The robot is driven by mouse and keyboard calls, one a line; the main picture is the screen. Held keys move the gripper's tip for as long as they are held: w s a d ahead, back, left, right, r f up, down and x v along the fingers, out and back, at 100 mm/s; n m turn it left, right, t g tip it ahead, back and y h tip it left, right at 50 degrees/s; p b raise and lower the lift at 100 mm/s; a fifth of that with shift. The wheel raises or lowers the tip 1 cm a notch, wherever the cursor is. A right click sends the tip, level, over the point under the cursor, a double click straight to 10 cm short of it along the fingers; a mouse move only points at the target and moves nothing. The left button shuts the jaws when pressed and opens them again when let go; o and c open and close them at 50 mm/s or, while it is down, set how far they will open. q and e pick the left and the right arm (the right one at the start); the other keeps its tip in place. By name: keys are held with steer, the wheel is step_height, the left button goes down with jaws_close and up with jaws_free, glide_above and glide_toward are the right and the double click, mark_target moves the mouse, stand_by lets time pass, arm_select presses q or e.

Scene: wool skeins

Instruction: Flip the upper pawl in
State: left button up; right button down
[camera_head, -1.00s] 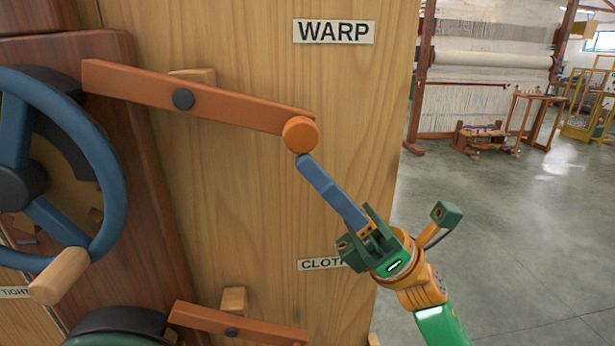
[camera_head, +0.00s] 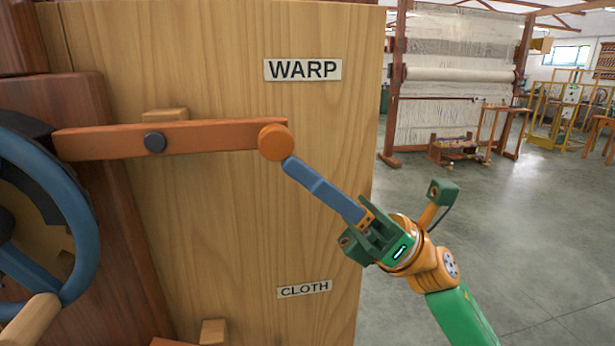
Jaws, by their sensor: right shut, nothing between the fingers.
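The upper pawl (camera_head: 205,137) is a long orange-brown bar on the wooden panel under the WARP label. It turns on a dark pivot (camera_head: 153,142) and lies nearly level. Its left end reaches over the dark red board beside the blue handwheel (camera_head: 72,215). A round orange knob (camera_head: 274,142) is at its right end. My right gripper (camera_head: 289,165) comes from the lower right with its blue fingers shut and empty. The fingertips are at the lower right edge of the knob and seem to touch it. My left gripper is not in view.
A small wooden block (camera_head: 165,115) sits just above the pawl, near the pivot. A lower pawl (camera_head: 172,342) and another block (camera_head: 213,332) show at the bottom edge. The panel ends right of the CLOTH label (camera_head: 304,289). Open floor and a loom (camera_head: 455,75) lie beyond.

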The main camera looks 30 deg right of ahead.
steer(key=a+f+b+v, duration=0.1)
steer(key=b+v, duration=0.9)
steer(key=v, duration=0.3)
steer(key=shift+f+b, duration=0.15)
steer(key=shift+b, duration=0.2)
steer(key=shift+w, duration=0.1)
